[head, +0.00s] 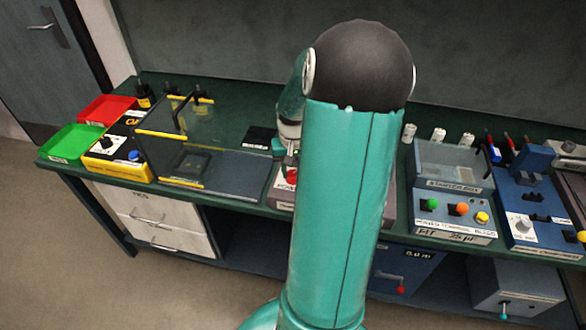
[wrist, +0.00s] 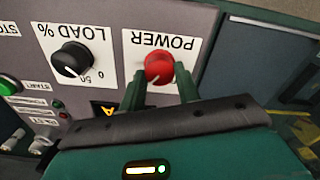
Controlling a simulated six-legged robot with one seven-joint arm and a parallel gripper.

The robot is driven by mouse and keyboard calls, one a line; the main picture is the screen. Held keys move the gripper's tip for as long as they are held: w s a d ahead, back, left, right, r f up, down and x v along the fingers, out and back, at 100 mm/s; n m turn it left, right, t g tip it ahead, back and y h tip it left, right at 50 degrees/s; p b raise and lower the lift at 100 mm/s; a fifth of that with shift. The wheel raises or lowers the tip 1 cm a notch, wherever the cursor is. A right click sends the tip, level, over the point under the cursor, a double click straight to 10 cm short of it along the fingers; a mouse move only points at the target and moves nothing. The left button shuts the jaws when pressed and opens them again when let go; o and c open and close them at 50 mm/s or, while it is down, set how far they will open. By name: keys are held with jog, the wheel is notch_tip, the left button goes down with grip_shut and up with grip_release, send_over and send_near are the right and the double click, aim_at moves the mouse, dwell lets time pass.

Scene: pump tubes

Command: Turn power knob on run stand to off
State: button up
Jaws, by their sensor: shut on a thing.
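The red power knob (wrist: 159,68) sits on a white label reading POWER, upside down in the wrist view, on the grey front panel of the run stand (wrist: 110,20). My gripper (wrist: 160,82) has its two green fingers on either side of the red knob and is shut on it. In the head view the red knob (head: 292,176) shows just left of my arm. Most of the run stand is hidden behind my arm there.
In the wrist view, a black LOAD % knob (wrist: 72,60) and a green START button (wrist: 9,85) lie left of the red knob. In the head view, a clear-walled case (head: 215,150) stands left and a grey-blue box (head: 450,165) right.

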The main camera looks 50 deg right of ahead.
jog(key=n, duration=0.8)
jog(key=shift+a, duration=0.1)
jog(key=n, duration=0.4)
jog(key=shift+n, duration=2.1)
jog(key=o, duration=1)
